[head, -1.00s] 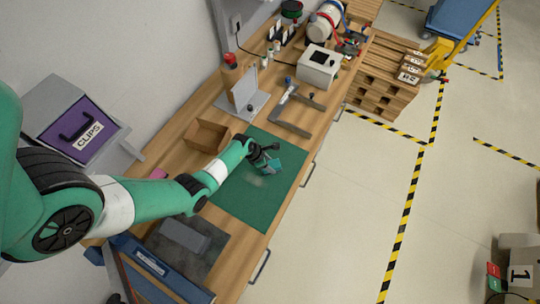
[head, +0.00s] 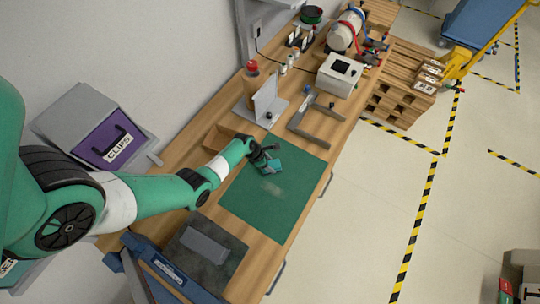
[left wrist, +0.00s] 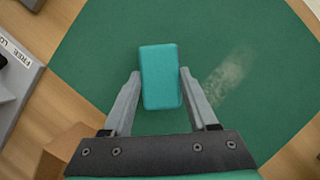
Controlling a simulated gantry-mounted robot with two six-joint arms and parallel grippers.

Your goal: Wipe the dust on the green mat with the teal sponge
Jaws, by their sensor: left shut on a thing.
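The green mat (head: 285,211) lies on the wooden bench. A pale smear of dust (head: 270,188) lies near its middle; the dust also shows in the left wrist view (left wrist: 226,76), to the right of the sponge. My left gripper (head: 270,167) is over the mat's upper left part, shut on the teal sponge (left wrist: 160,77), one finger on each side. The sponge also shows in the head view (head: 275,166), just above the dust in the picture. I cannot tell whether it touches the mat. My right gripper is not in view.
A cardboard bin (head: 216,137) stands beside the mat, left of my gripper. A grey angle plate (head: 265,103), a grey clamp-like tool (head: 313,122) and a white box (head: 339,74) stand farther up the bench. A dark plate (head: 222,248) lies at the near end.

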